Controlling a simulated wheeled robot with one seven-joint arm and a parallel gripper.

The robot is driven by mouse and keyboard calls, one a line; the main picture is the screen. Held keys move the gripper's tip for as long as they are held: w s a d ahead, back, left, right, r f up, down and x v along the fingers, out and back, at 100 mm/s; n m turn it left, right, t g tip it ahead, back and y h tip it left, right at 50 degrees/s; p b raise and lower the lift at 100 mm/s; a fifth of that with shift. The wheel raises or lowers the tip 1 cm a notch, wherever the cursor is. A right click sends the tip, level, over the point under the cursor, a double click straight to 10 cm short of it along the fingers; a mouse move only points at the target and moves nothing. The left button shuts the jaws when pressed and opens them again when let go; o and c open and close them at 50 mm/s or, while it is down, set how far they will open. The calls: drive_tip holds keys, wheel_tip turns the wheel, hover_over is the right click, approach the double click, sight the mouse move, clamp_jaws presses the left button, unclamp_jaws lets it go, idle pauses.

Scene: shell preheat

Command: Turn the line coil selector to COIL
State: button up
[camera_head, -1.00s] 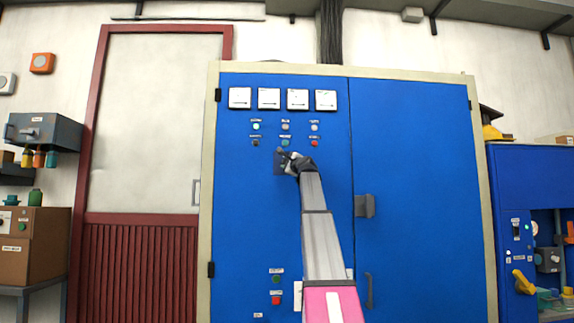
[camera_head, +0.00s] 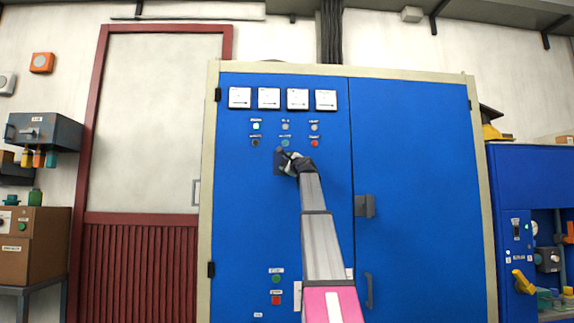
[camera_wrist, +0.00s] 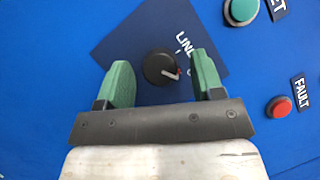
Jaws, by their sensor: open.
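The line coil selector is a round black knob (camera_wrist: 160,68) with a pale pointer mark, on a dark blue plate (camera_wrist: 130,40) in the wrist view. Lettering beginning "LINE" shows on the plate, partly hidden by a finger. My gripper (camera_wrist: 164,84) is open, with its green fingers on either side of the knob and visible gaps between them and it. The pointer mark points toward the right finger, where a bit of red shows. In the head view my gripper (camera_head: 287,160) is at the selector's dark plate (camera_head: 279,162) and hides most of the knob.
The blue cabinet (camera_head: 240,200) carries white meters (camera_head: 269,98) above and several small lamps. A teal button (camera_wrist: 241,10) and a red FAULT button (camera_wrist: 279,106) lie to the right in the wrist view. A cabinet door handle (camera_head: 364,206) is right of my arm.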

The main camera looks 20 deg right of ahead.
drive_tip(key=shift+s, duration=0.1)
drive_tip(key=v, duration=1)
drive_tip(key=shift+s, duration=0.3)
drive_tip(key=shift+f, duration=0.2)
